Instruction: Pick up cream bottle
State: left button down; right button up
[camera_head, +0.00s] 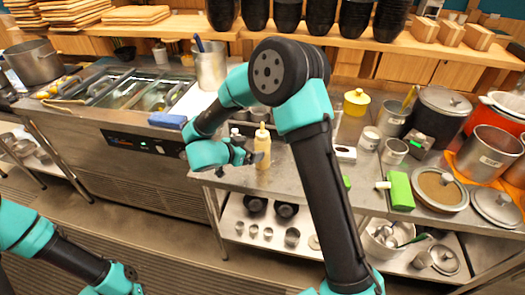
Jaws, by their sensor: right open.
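The cream bottle (262,147) is pale yellow with a narrow nozzle. It stands upright on the steel counter near its front edge. My right gripper (249,157) is open, just left of the bottle at about the height of its body. I cannot tell whether a finger touches the bottle. My left arm shows only at the lower left corner, and its fingers are out of the picture.
Small dark-capped bottles (238,138) stand just behind my right gripper. A blue block (167,121) lies left, by the topping wells. A steel pot (210,66) stands behind. Right of my right arm are a yellow pot (356,102), a green box (401,191) and several steel containers.

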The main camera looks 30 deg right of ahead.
aim_at(262, 145)
jog(key=shift+w+d+f, duration=0.1)
jog(key=shift+d+f, duration=0.1)
jog(key=shift+d, duration=0.25)
jog(key=shift+x, duration=2.6)
jog(key=shift+r, duration=0.1)
jog(key=c, duration=0.8)
